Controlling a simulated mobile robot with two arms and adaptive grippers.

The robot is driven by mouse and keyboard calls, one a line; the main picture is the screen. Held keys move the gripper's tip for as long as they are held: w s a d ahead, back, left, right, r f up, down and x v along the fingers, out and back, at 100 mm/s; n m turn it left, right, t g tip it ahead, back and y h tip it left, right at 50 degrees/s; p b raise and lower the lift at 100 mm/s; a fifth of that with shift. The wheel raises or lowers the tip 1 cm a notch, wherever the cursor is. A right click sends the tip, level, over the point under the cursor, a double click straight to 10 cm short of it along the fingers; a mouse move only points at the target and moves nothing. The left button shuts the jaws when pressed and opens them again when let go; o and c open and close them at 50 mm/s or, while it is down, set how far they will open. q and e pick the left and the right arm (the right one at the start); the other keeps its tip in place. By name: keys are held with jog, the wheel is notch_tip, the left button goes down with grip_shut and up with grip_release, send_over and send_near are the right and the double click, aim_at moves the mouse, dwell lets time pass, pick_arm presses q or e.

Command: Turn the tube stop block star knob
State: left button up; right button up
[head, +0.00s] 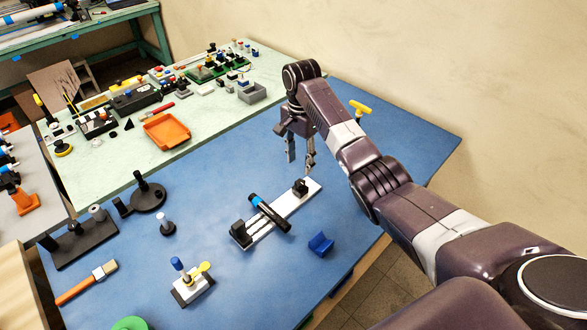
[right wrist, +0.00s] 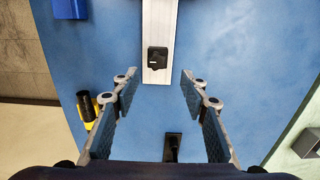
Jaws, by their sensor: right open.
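A white plate (head: 276,213) lies on the blue table top with a small black block (head: 300,187) at its far end and a larger black block (head: 240,233) at its near end. A black tube with a blue band (head: 268,213) lies slantwise across the plate. My right gripper (head: 301,157) is open and empty just beyond the far block, fingers pointing down. In the right wrist view, the small black block (right wrist: 157,58) lies ahead of the open fingertips (right wrist: 156,80), roughly centred between them. A star knob cannot be made out clearly on it. My left gripper is not in view.
A blue V-shaped block (head: 321,244) sits right of the plate. A yellow-handled thing (head: 360,107) stands near my right forearm. A small stand with a yellow knob (head: 194,281) is at the front. An orange tray (head: 167,131) sits on the pale green table beyond.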

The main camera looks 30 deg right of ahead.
aim_at(300, 182)
jog(key=shift+f, duration=0.3)
jog(key=shift+s+f, duration=0.15)
jog(key=shift+f, duration=0.2)
jog(key=shift+s+f+p, duration=0.2)
jog(key=shift+f, duration=0.4)
jog(key=shift+s+f+p, duration=0.2)
jog(key=shift+f, duration=0.4)
jog(key=f, duration=0.3)
jog(key=shift+w+f, duration=0.15)
jog(key=shift+w, duration=0.1)
jog(key=shift+f, duration=0.2)
grip_shut()
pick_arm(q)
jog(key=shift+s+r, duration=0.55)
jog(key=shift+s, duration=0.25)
